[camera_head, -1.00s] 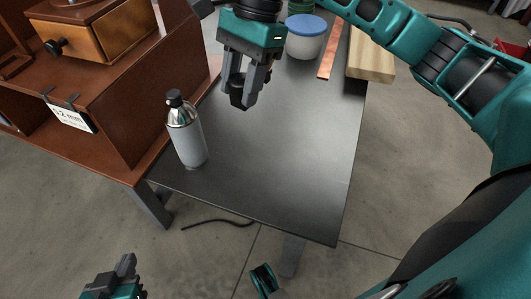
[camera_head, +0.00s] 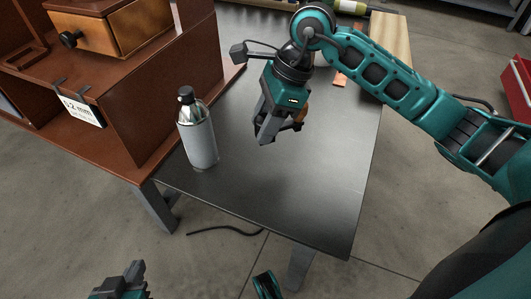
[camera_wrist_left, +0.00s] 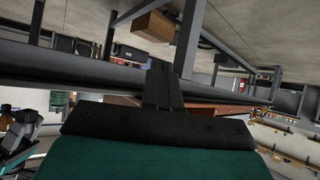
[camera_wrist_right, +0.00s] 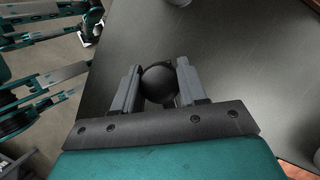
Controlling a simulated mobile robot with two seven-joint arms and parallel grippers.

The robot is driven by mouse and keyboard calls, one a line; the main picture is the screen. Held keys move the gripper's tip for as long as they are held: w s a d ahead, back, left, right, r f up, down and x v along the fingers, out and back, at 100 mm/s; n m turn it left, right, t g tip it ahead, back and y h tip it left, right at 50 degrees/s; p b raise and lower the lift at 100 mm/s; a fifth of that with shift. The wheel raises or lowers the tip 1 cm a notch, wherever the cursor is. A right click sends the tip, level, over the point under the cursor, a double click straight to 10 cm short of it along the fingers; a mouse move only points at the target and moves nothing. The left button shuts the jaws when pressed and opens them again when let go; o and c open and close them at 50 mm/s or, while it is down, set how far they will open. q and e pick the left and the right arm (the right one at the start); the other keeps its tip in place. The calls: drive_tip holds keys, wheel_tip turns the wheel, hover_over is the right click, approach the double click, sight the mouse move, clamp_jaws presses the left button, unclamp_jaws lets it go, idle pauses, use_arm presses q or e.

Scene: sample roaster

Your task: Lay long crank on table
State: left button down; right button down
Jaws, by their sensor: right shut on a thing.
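My right gripper (camera_head: 280,128) is above the dark metal table (camera_head: 300,195), tilted downward. It is shut on the crank, whose round black knob (camera_wrist_right: 160,83) sits between the fingers in the right wrist view. In the head view only a small brown and dark part of the crank (camera_head: 302,114) shows beside the fingers; the rest is hidden. Whether the crank touches the table cannot be told. My left gripper (camera_head: 122,278) is low at the bottom left, away from the table. Its fingers are together and empty in the left wrist view (camera_wrist_left: 160,84).
A grey bottle with a black cap (camera_head: 198,135) stands on the table's left side. A brown cabinet (camera_head: 165,105) with a drawer and a label borders the table on the left. The front tabletop is clear.

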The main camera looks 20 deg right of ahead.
wheel_tip(320, 180, down, 4)
drive_tip(key=shift+r+b, duration=0.2)
drive_tip(key=shift+b, duration=0.1)
wheel_tip(320, 180, down, 4)
drive_tip(key=shift+f+b, duration=0.25)
drive_tip(key=shift+b, duration=0.35)
use_arm(q)
drive_tip(key=shift+w+d+f, duration=0.1)
drive_tip(key=shift+w+d, duration=0.15)
drive_tip(key=shift+d, duration=0.2)
use_arm(e)
drive_tip(key=shift+r, duration=0.1)
drive_tip(key=c, duration=1.1)
unclamp_jaws()
drive_tip(key=shift+f, duration=0.2)
drive_tip(key=o, duration=0.5)
use_arm(q)
drive_tip(key=shift+w, duration=0.1)
use_arm(e)
drive_tip(key=shift+r, duration=0.1)
